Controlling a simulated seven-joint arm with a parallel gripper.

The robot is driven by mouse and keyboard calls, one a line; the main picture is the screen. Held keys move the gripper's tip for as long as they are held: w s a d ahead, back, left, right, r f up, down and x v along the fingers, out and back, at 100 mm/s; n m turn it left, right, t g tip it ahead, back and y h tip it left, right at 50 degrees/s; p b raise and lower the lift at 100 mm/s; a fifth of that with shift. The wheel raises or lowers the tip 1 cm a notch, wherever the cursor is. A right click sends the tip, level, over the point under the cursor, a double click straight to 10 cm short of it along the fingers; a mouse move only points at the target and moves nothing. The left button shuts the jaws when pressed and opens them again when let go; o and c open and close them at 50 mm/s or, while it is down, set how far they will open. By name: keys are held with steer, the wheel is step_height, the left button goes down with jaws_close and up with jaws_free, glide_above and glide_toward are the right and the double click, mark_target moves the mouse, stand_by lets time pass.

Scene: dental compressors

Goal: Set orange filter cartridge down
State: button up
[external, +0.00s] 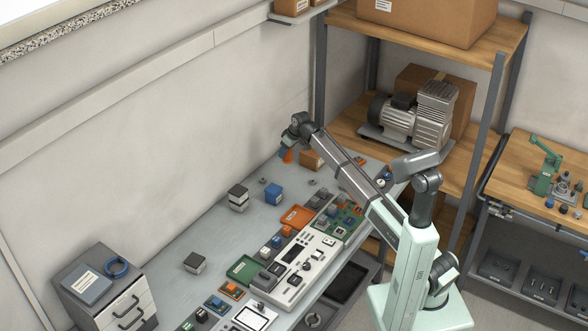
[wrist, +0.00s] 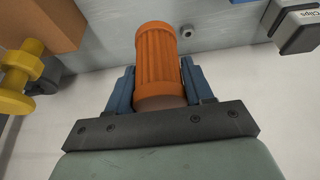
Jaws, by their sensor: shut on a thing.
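The orange filter cartridge (wrist: 158,55) is a ribbed cylinder held between the two blue fingers of my gripper (wrist: 158,88) in the wrist view. In the external view my gripper (external: 287,153) is at the far end of the bench, with the orange cartridge (external: 288,157) showing small below the fingers. The cartridge appears close to the grey bench top (external: 215,240); I cannot tell whether it touches.
A cardboard box (external: 312,160) stands right of the gripper. A yellow fitting (wrist: 20,75) shows at left in the wrist view.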

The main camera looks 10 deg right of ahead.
steer(key=shift+f, duration=6.35)
steer(key=shift+f, duration=0.1)
steer(key=o, duration=1.1)
steer(key=shift+c, duration=0.2)
steer(key=v, duration=1.2)
